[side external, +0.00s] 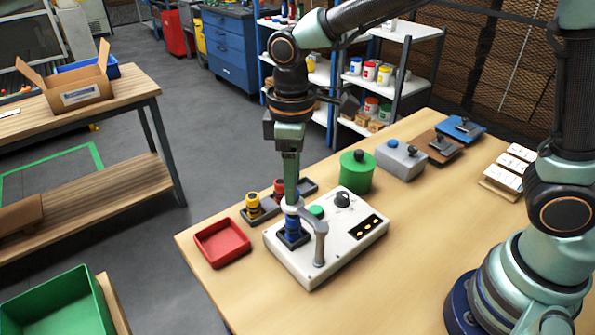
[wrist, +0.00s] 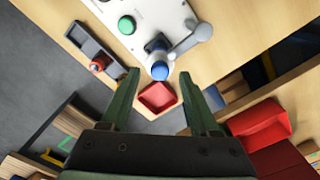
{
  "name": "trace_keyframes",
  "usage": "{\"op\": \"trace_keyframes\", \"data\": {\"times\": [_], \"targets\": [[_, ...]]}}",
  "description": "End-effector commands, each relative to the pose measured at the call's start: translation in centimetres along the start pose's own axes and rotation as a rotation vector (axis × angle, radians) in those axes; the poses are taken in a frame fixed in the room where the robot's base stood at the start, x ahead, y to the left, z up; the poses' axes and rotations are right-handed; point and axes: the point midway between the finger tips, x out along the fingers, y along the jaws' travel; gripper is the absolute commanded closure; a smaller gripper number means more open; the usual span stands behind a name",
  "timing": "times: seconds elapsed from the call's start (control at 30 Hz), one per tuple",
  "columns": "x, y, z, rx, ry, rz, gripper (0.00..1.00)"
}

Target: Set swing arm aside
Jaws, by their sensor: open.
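A white control box (side external: 290,262) stands near the table's front-left edge. On it, a light grey swing arm (side external: 309,219) runs from an upright post toward a blue knob (side external: 292,225) on a dark square base. The swing arm (wrist: 186,43) and blue knob (wrist: 160,71) also show in the wrist view, the arm's free end close beside the knob. My gripper (side external: 291,199) points down just above the knob and the arm's free end. In the wrist view my gripper (wrist: 160,74) is open, with the knob between its fingertips. Contact with the arm cannot be told.
A red tray (side external: 222,243) lies left of the box. A grey holder with yellow and red knobs (side external: 268,205) and a green canister (side external: 356,172) stand behind. The box also carries a green button (side external: 316,211) and dark dial (side external: 343,199).

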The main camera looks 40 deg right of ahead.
Motion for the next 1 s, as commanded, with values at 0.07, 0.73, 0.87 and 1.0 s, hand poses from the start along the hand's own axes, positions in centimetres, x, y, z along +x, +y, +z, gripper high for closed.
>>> {"op": "trace_keyframes", "data": {"times": [0.07,0.73,0.87,1.0], "targets": [[0.81,-0.01,0.03,0.0,-0.002,-0.001,0.38],[1.48,0.0,0.0,0.0,0.001,0.0,1.0],[1.46,-0.01,0.0,0.0,0.001,0.0,1.0],[1.45,-0.01,0.0,0.0,0.0,0.0,1.0]]}}
